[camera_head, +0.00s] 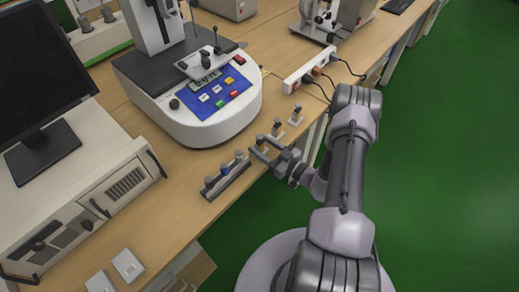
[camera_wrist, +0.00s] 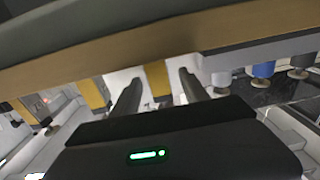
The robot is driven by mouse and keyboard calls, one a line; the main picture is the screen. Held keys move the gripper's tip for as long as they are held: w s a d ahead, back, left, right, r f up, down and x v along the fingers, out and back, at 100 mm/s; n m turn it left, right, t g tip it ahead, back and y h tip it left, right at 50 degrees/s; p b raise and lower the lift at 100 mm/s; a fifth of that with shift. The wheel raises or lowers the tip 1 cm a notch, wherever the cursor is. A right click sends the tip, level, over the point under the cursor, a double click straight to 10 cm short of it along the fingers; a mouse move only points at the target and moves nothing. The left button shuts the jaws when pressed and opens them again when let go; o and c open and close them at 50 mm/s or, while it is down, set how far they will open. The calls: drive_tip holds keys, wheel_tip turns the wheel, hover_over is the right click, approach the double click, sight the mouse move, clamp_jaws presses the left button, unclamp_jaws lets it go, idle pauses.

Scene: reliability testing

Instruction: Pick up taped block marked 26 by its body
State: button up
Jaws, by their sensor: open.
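Small blocks with dark round tops stand near the table's front edge in the head view: one at the far end (camera_head: 296,116), one nearer (camera_head: 277,129), and one (camera_head: 260,141) at my fingertips. No number can be read on any, so I cannot tell which is 26. My gripper (camera_head: 264,148) is open at the table edge, with its fingers pointing toward the nearest of these blocks. In the wrist view, a yellow-banded block (camera_wrist: 157,79) shows between the two spread fingers, apart from both. Another yellow-banded block (camera_wrist: 92,93) is to its left.
A dark rack (camera_head: 228,179) with several pegs or blocks, one blue (camera_wrist: 263,69), lies beside my gripper. A white machine (camera_head: 210,105) with a blue panel stands behind. A power strip (camera_head: 309,72) with cables is further along the table. Two white plates (camera_head: 128,264) lie at the front.

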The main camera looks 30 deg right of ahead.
clamp_jaws()
